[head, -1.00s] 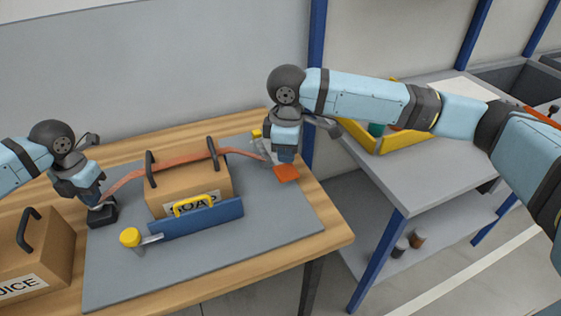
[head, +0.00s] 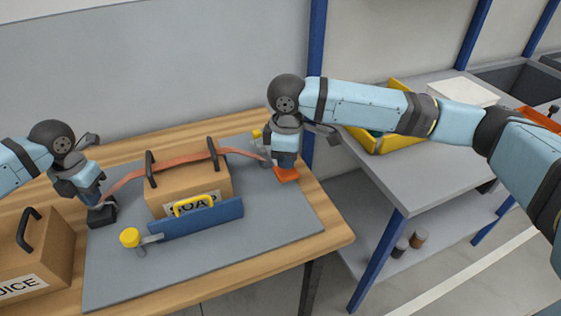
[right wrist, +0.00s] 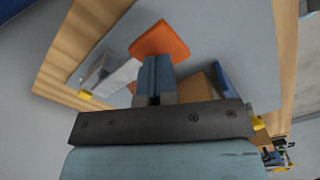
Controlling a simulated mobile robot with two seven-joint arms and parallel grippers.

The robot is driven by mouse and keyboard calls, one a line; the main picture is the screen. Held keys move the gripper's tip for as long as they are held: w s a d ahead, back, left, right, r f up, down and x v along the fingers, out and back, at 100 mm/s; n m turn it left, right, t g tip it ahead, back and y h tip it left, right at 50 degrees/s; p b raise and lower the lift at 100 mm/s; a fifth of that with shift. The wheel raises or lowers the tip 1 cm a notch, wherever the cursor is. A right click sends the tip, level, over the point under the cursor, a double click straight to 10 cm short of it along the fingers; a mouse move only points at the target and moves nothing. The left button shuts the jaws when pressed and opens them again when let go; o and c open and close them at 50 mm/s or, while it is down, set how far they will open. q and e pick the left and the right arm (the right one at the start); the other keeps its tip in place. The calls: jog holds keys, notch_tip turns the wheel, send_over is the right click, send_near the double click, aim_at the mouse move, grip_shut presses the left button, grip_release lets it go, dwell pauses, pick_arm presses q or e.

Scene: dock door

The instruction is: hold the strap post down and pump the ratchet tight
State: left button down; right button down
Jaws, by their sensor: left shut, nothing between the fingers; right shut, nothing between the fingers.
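An orange strap (head: 185,162) runs over the SOAP carton (head: 163,191) on the grey mat. Its left end meets a dark strap post (head: 103,215) and its right end meets the ratchet. My left gripper (head: 96,203) is shut at the top of the post, with nothing seen between its fingers. My right gripper (head: 286,168) is shut over the ratchet's orange handle (head: 287,175); it hides much of the ratchet. In the right wrist view the shut fingers (right wrist: 156,65) point at the orange handle (right wrist: 160,40), and the grey ratchet body (right wrist: 105,75) is beside them.
A blue rail with a yellow handle (head: 196,216) lies in front of the carton, beside a yellow-capped tool (head: 131,237). A JUICE carton (head: 40,255) stands at the front left. A grey bench (head: 430,160) with a yellow bin is at the right.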

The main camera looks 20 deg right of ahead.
aim_at(286, 170)
jog(key=shift+f, duration=0.65)
jog(key=shift+f, duration=1.4)
jog(key=shift+r, duration=3.15)
jog(key=shift+f, duration=0.3)
